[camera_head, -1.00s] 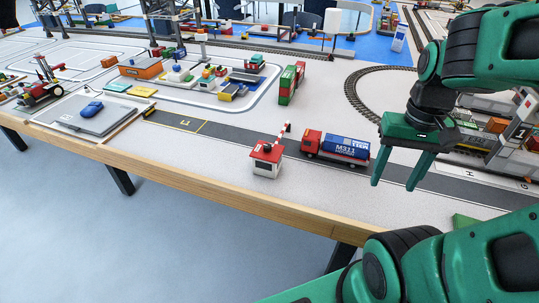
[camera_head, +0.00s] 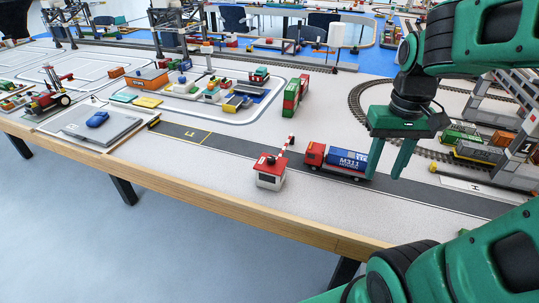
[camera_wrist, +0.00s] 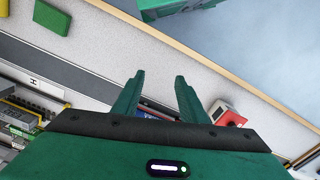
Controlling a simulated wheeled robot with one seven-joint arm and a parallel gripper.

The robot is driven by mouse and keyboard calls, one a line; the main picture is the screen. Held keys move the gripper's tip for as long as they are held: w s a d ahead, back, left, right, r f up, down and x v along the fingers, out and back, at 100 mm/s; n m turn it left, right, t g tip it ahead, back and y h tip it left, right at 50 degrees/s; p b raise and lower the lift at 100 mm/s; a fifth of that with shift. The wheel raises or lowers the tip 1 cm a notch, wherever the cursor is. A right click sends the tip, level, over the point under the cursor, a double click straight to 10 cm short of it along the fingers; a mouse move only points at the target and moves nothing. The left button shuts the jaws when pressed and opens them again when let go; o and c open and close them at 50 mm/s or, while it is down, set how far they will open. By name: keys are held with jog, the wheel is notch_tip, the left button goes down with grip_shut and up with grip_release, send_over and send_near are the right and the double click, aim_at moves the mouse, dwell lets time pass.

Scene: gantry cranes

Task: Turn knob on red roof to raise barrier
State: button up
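The small white gatehouse with a red roof (camera_head: 269,172) stands on the table near its front edge, left of the truck. A dark knob-like spot (camera_head: 271,159) shows on the roof. The red-and-white barrier arm (camera_head: 286,145) slants up behind the gatehouse. My gripper (camera_head: 384,177) is open and empty, fingers pointing down, above and right of the gatehouse, in front of the truck's rear.
A red truck with a blue tank (camera_head: 340,158) stands on the grey road close behind my gripper. Stacked red and green containers (camera_head: 295,95) stand farther back. A wooden table edge (camera_head: 200,187) runs along the front.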

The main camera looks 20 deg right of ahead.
jog(key=w+a+r+n, duration=0.2)
jog(key=w+a+n, duration=0.25)
jog(key=w, duration=0.85)
jog(key=n, duration=0.5)
send_over(271, 158)
notch_tip(271, 158, down, 3)
notch_tip(271, 158, down, 10)
jog(key=shift+r, duration=0.1)
grip_shut()
